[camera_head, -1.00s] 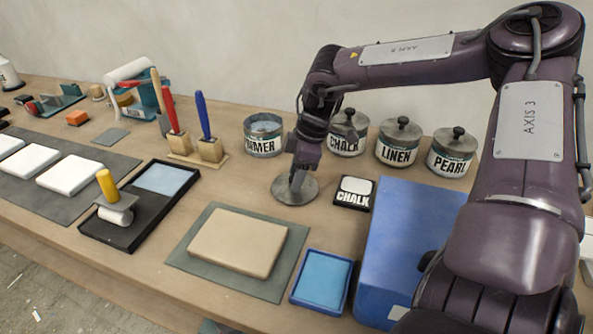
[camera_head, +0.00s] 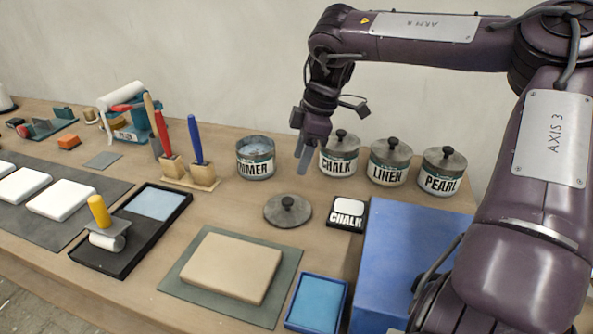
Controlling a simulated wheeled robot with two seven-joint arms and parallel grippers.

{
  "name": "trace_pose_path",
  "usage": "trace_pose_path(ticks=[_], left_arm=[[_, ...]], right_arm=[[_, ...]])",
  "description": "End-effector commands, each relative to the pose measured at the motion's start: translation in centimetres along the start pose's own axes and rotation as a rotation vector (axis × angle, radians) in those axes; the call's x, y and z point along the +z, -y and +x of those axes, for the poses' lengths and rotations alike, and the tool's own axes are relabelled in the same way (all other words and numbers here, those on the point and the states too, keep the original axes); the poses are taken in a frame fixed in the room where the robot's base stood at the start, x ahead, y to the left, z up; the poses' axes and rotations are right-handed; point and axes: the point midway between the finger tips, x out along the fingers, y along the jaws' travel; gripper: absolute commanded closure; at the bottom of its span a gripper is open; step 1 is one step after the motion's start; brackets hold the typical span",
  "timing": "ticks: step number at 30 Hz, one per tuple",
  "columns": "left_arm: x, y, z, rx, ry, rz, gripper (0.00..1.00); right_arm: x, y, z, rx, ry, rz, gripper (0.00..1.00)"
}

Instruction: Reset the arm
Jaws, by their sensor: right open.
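My right gripper (camera_head: 306,160) hangs from the purple arm above the table, in front of the chalk tin and to the right of the primer tin. Its jaws are open and empty. A round grey lid with a dark knob (camera_head: 287,210) lies on the table below it, apart from the gripper. The primer tin (camera_head: 256,160) stands without a lid and shows pale blue contents. The chalk tin (camera_head: 340,158), the linen tin (camera_head: 389,164) and the pearl tin (camera_head: 440,174) stand with lids on. My left gripper is out of view.
A beige slab (camera_head: 232,266) lies on a green mat. A blue box (camera_head: 400,255), a blue pad tray (camera_head: 317,304) and a chalk card (camera_head: 347,213) are at the right. A roller tray (camera_head: 115,250) and brush stand (camera_head: 190,184) are at the left. The wall stands behind.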

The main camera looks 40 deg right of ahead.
Motion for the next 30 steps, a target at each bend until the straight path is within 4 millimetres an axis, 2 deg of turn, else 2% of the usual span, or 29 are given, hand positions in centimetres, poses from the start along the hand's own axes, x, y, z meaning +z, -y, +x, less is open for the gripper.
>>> trace_pose_path(ticks=[4,22,26,30], left_arm=[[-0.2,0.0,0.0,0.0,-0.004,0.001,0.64],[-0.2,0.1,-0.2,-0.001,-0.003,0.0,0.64],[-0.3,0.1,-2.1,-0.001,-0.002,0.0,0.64],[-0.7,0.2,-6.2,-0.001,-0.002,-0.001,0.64]], right_arm=[[0.0,0.1,-0.8,-0.001,0.001,0.002,0.52],[0.0,0.0,-1.0,-0.001,0.0,0.001,0.52],[-0.6,0.0,-2.9,0.0,0.0,0.001,0.52],[-1.7,0.0,-6.8,0.0,0.0,0.001,0.52]])
